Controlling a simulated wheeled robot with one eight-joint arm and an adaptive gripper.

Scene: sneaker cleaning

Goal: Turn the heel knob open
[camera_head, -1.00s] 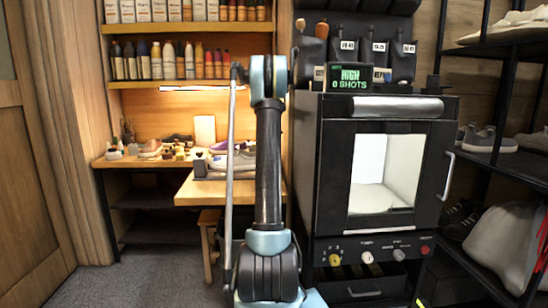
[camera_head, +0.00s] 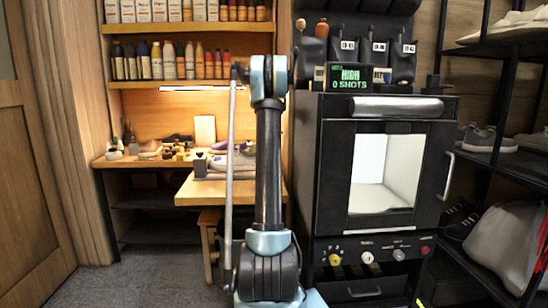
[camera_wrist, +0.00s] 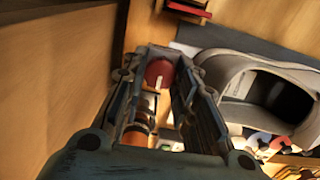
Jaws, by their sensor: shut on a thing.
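In the wrist view my gripper (camera_wrist: 163,80) has its two dark fingers on either side of a red round knob (camera_wrist: 158,73) with a small white mark, and it is shut on it. I take this to be the heel knob; its turned position cannot be told. A brass and orange part (camera_wrist: 140,118) lies nearer the palm between the fingers. A grey sneaker (camera_wrist: 240,75) with a pale collar is just right of the fingers. In the head view my arm hides the gripper and the knob; a sneaker on the wooden bench (camera_head: 187,196) shows partly beside the arm.
Another red part (camera_wrist: 188,8) is at the top of the wrist view. Small coloured pieces (camera_wrist: 268,142) lie below the sneaker. A wooden panel (camera_wrist: 60,80) fills the left. A black cabinet (camera_head: 340,108) with a lit window stands right of my arm.

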